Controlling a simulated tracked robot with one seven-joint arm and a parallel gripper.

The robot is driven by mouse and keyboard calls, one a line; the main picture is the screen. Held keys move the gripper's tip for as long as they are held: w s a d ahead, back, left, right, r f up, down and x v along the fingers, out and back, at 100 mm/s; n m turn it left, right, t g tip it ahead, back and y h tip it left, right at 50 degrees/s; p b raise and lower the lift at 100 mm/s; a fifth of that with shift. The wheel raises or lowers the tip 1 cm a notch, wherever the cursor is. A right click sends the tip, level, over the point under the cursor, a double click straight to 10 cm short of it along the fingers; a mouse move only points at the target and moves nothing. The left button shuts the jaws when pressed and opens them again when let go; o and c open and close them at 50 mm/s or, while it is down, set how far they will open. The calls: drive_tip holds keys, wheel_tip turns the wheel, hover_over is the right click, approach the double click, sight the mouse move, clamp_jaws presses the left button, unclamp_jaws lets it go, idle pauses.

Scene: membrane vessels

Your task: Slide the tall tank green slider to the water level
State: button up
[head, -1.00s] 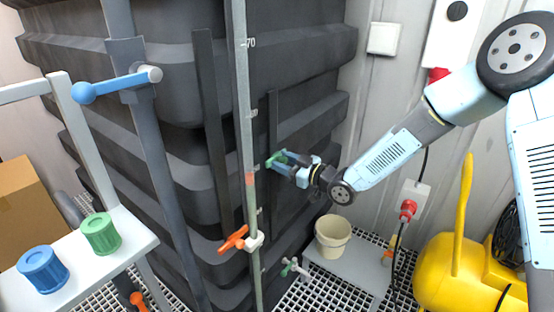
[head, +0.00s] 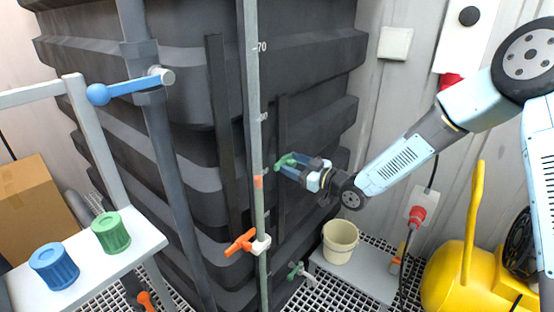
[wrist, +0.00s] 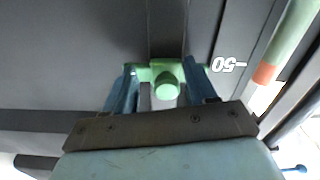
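The tall tank (head: 180,130) is black and ribbed, with a sight tube (head: 252,100) on its front. An orange band (head: 258,182) sits in the tube; it also shows in the wrist view (wrist: 265,73). The green slider (head: 284,160) sits on a dark vertical rail right of the tube, a little above the band in the head view. In the wrist view, the slider (wrist: 166,88) has a round knob and a crossbar, near the 50 mark. My gripper (head: 288,166) has its blue fingers on either side of the knob. A gap shows beside the knob, so the fingers look open.
An orange-handled valve (head: 240,243) is at the tube's lower part, and a green-handled tap (head: 294,270) is below. A cream bucket (head: 340,242) stands on a grey step. A shelf with green and blue caps (head: 54,268) is at left. A yellow machine (head: 455,270) stands at right.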

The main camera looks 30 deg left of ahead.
drive_tip(key=s+d, duration=0.1)
drive_tip(key=d, duration=1.2)
drive_tip(key=shift+s+d, duration=0.15)
drive_tip(key=shift+d, duration=0.25)
